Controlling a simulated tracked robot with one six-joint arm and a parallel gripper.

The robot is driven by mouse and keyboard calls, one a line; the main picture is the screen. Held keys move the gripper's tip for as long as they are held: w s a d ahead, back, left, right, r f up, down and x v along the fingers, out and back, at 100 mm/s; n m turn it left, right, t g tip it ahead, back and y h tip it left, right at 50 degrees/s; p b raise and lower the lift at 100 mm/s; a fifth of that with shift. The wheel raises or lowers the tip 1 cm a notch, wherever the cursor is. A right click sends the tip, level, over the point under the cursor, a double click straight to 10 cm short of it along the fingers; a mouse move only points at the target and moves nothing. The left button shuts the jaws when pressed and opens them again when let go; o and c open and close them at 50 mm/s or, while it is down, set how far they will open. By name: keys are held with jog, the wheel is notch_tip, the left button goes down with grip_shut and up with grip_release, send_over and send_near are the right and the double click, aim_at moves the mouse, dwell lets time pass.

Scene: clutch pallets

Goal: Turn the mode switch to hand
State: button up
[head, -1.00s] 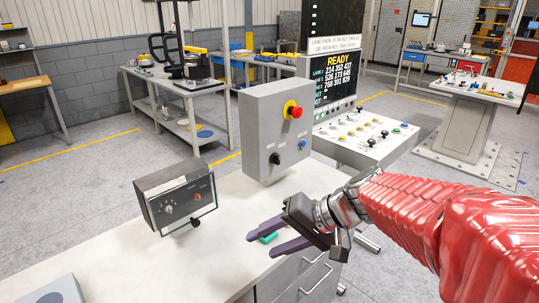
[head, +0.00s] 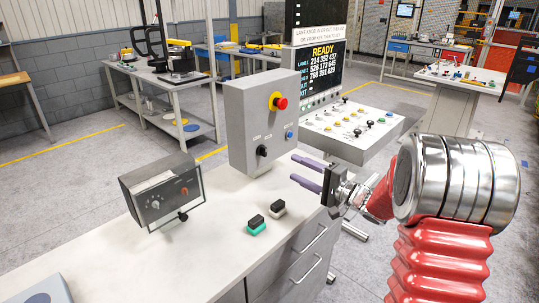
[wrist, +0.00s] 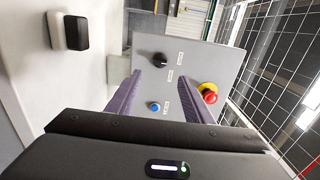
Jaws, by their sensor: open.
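A grey control box (head: 240,135) stands on the bench. On its front is a black rotary knob (head: 262,151) with small labels around it that I cannot read; I take it as the mode switch. The knob also shows in the wrist view (wrist: 160,59), ahead of the fingertips. My gripper (head: 293,168) is open, its two purple fingers pointing at the box front, to the right of the knob. Nothing is between the fingers, and they appear apart from the knob. A blue button (wrist: 153,107) shows between the fingers in the wrist view.
A red stop button (head: 280,103) on a yellow ring is above the knob. Two small blocks, one black and green (head: 257,227), one black and white (head: 278,209), lie in front. A console (head: 350,132) stands behind.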

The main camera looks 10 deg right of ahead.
aim_at(266, 153)
jog(key=shift+w+d, duration=0.1)
jog(key=shift+d, duration=0.15)
jog(key=x, duration=1.4)
jog(key=shift+d+f, duration=0.1)
jog(key=shift+c, duration=0.5)
